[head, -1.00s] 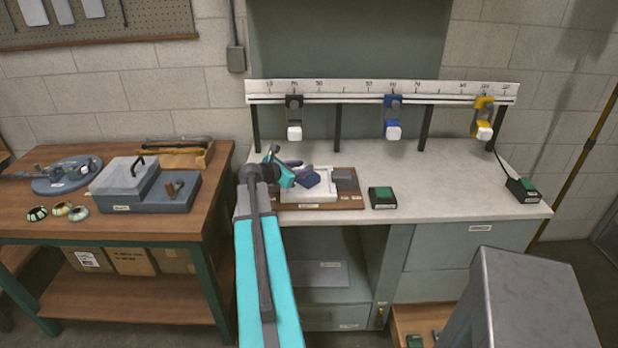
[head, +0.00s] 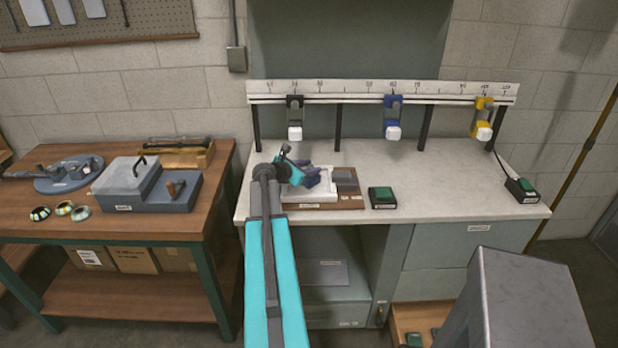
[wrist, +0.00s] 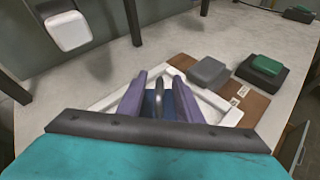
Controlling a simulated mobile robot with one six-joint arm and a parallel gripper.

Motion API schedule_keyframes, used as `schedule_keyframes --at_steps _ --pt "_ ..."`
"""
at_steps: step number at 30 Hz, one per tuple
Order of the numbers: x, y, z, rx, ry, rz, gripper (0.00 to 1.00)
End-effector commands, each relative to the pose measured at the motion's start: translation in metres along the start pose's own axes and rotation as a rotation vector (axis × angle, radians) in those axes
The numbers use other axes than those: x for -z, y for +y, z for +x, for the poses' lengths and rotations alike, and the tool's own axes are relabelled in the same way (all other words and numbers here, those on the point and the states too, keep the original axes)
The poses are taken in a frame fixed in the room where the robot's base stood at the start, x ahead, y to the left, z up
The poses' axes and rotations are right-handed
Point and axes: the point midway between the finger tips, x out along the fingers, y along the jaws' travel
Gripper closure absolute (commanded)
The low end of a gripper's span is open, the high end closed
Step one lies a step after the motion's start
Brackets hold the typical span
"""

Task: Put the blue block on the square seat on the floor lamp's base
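My gripper has purple fingers and reaches over a white-rimmed tray (head: 325,192) on the bench in the head view. In the wrist view my gripper (wrist: 157,82) has its fingers apart, with the dark blue block (wrist: 149,105) between them. A dark curved piece stands up in the middle of that gap. The fingers hide much of the block, and I cannot tell whether they press on it or whether it is lifted. The tray's white rim (wrist: 215,98) shows around the fingers. I cannot clearly identify the floor lamp's base or its square seat.
A brown board (head: 350,202) under the tray carries a grey pad (head: 344,173). A green-topped box (head: 382,197) stands beside it. Black, blue and yellow clamps with white heads hang from the ruler rail (head: 350,87) above. Bare bench (head: 440,180) lies to the right.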

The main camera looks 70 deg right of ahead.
Motion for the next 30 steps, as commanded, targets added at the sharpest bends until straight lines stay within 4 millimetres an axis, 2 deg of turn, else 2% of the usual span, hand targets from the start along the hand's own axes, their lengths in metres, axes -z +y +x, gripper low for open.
schedule_keyframes --at_steps 6,10,29,30 --pt "-0.002 0.001 0.025 0.002 0.000 0.000 0.68" --pt "-0.001 0.001 0.033 0.002 0.000 0.001 0.68" --pt "-0.001 -0.001 0.035 0.002 0.000 0.001 0.68" --pt "-0.001 -0.001 0.035 0.002 0.000 0.001 0.74"
